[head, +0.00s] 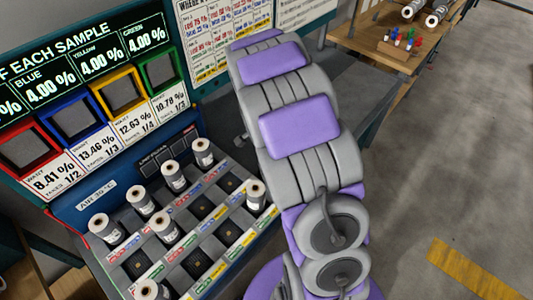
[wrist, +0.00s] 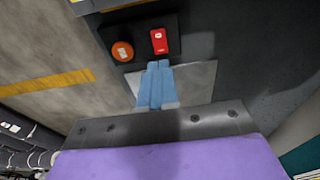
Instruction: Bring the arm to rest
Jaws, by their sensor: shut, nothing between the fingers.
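My gripper (wrist: 158,66) shows in the wrist view as two light blue fingers side by side, shut with nothing between them. The fingers point up the picture, over a grey surface, and touch no roll. My arm (head: 300,125), grey with purple pads, runs through the middle of the head view. Its gripper end cannot be made out there.
A slotted tray (head: 198,212) with several grey-white rolls (head: 174,176) stands left of my arm, below colored bins (head: 75,117). A wooden shelf (head: 372,42) is at upper right. Open floor (head: 450,150) with a yellow stripe (head: 470,268) lies right. An orange round thing (wrist: 122,51) and red block (wrist: 159,41) sit beyond my fingers.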

